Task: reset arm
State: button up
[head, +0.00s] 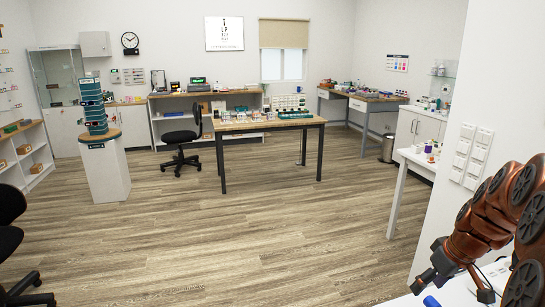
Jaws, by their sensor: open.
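My copper-brown arm fills the lower right corner of the head view. My gripper (453,286) is at its end, pointing down over a white surface (458,297) at the bottom edge. Its dark fingers are spread apart and I see nothing held between them.
A white wall end with switches (470,155) stands close to my arm. A wooden-topped table (270,126) with small items stands mid-room. A white pedestal (104,170) and black chairs (181,137) stand left. The central wooden floor (270,235) is clear.

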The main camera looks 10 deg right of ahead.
jog(key=s+a+r+g, duration=0.1)
jog(key=s+a, duration=0.2)
jog(key=a, duration=0.7)
jog(key=s+a+r+g, duration=0.1)
jog(key=s+a+g, duration=0.15)
jog(key=a, duration=0.65)
jog(key=s+a+p, duration=0.1)
jog(key=s+a, duration=0.3)
jog(key=s, duration=0.4)
jog(key=s+a+m+g+h, duration=0.1)
jog(key=s+a, duration=0.4)
jog(key=s, duration=0.3)
jog(key=shift+f+p, duration=0.4)
